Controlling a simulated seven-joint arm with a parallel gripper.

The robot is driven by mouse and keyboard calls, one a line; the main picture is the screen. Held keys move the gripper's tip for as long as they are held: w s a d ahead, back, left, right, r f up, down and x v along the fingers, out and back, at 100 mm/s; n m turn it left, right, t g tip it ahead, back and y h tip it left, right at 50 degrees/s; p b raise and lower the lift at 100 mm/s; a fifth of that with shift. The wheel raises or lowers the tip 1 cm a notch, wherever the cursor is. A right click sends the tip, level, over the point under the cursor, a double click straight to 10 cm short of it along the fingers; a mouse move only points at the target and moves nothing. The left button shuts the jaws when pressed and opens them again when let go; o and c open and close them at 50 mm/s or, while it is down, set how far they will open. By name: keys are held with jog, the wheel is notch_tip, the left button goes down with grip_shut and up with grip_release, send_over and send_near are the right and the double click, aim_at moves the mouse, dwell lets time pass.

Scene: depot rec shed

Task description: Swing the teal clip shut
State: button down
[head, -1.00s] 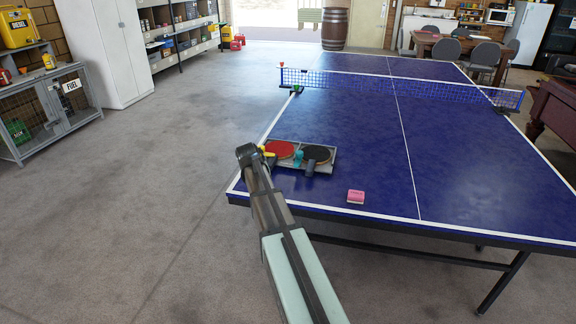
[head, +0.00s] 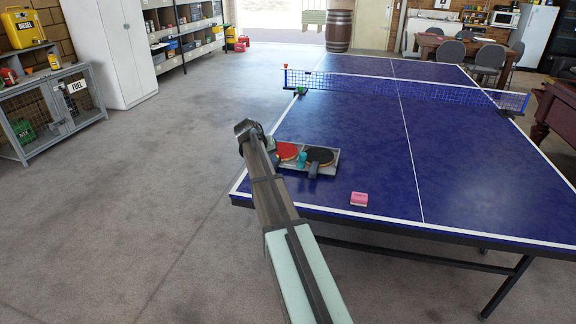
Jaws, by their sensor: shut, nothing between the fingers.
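The small teal clip (head: 302,159) sits at the tray (head: 329,171) between the red paddle (head: 287,151) and the black paddle (head: 319,156), near the left front of the blue table. It is too small to tell how far it stands open. My arm reaches up from the bottom of the view, its wrist at the tray's upper left. My gripper (head: 270,144) shows only as a small grey part just right of the wrist, left of the red paddle and apart from the clip. It is shut and empty. My arm hides much of it.
A pink box (head: 359,199) lies on the table right of the tray, near the front edge. A net (head: 400,87) crosses the table farther back, with a green piece (head: 300,91) at its left end. The tabletop between tray and net is clear.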

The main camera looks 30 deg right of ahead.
aim_at(301, 160)
jog(key=x, duration=1)
jog(key=shift+s+d, duration=0.2)
jog(key=shift+d, duration=0.35)
jog(key=shift+s+d, duration=0.2)
jog(key=shift+d, duration=0.35)
jog(key=shift+s+d, duration=0.25)
jog(key=shift+d, duration=0.6)
jog(key=shift+s, duration=0.1)
jog(key=shift+s+d+n, duration=0.15)
jog(key=shift+s+n, duration=0.05)
jog(key=shift+n, duration=0.2)
